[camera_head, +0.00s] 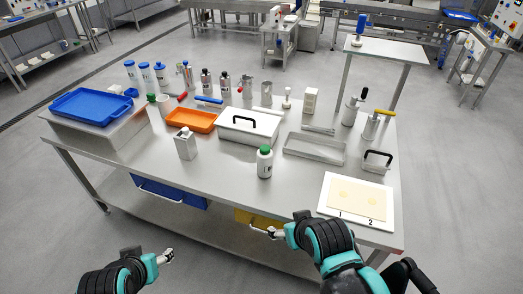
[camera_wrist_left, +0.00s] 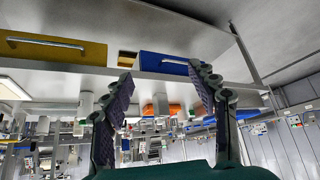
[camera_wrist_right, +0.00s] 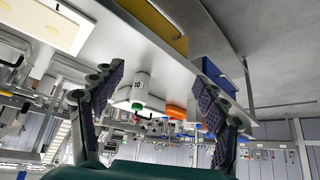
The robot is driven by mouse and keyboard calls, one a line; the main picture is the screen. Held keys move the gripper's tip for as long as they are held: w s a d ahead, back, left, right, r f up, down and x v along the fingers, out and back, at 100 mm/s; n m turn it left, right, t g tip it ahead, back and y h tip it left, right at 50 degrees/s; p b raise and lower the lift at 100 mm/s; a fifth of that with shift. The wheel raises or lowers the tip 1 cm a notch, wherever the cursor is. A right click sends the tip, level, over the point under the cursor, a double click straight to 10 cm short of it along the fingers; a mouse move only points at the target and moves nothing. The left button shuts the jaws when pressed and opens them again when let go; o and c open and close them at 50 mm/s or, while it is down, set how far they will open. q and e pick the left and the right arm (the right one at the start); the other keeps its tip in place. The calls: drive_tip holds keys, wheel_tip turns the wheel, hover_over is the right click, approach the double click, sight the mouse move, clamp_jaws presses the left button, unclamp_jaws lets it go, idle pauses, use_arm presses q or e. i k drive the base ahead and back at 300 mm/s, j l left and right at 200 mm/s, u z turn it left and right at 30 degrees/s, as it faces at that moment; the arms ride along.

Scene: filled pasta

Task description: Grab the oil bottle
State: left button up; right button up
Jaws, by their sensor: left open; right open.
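A pale bottle with a green cap (camera_head: 265,163) stands upright near the front middle of the steel table (camera_head: 225,180). It carries dark lettering, too small to read surely, and looks like the oil bottle. In the right wrist view the bottle (camera_wrist_right: 139,88) appears upside down between the fingers, well beyond them. My right gripper (camera_head: 285,224) is open and empty, in front of the table's front edge. My left gripper (camera_head: 150,255) is open and empty, lower left, apart from the table. Another green-capped bottle (camera_head: 152,103) stands at the back left, partly hidden.
A square metal can (camera_head: 185,146), a lidded white box (camera_head: 248,133) and an empty metal tray (camera_head: 314,155) stand around the bottle. A white board (camera_head: 325,208) lies at the right front. A blue drawer (camera_head: 170,190) and yellow drawer (camera_head: 244,216) hang below the tabletop.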

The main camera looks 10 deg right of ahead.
sight(264, 162)
drive_tip(key=i+z, duration=0.1)
drive_tip(key=z, duration=1.35)
drive_tip(key=i+j+z, duration=0.15)
drive_tip(key=i+j, duration=0.3)
drive_tip(key=i, duration=0.1)
